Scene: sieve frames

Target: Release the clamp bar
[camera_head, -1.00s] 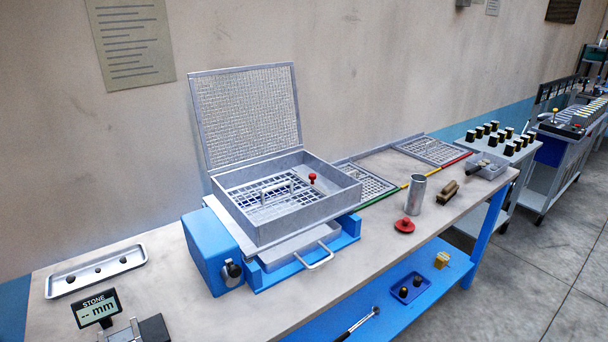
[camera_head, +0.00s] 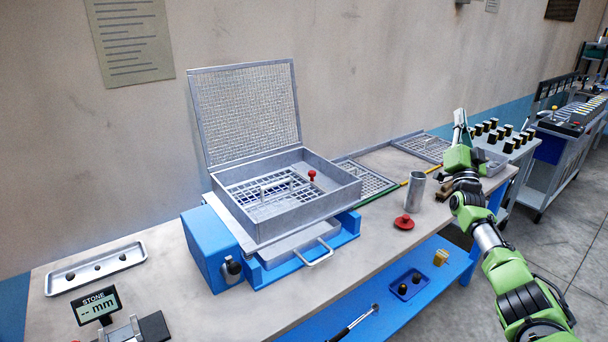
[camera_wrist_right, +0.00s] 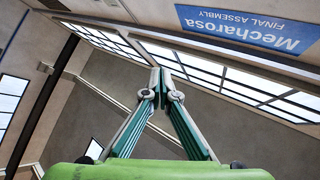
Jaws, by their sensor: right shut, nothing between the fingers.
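A grey sieve box (camera_head: 300,222) stands on a blue machine (camera_head: 212,255), with its mesh lid (camera_head: 245,112) raised at the back. Inside it lies a grid insert with a pale bar (camera_head: 274,187) across it and a red knob (camera_head: 312,176) near its right end. I cannot tell which part is the clamp bar or whether it is fastened. My right gripper (camera_head: 460,116) is raised over the far right of the bench, well right of the sieve box, fingers pointing up. In the right wrist view its fingers (camera_wrist_right: 160,86) meet and are empty. My left gripper is not in view.
A metal cylinder (camera_head: 415,191) and a red knobbed disc (camera_head: 403,222) stand right of the machine. A tray with dark stones (camera_head: 128,261) and a gauge display (camera_head: 95,306) are at the left. Flat grid frames (camera_head: 366,182) lie behind.

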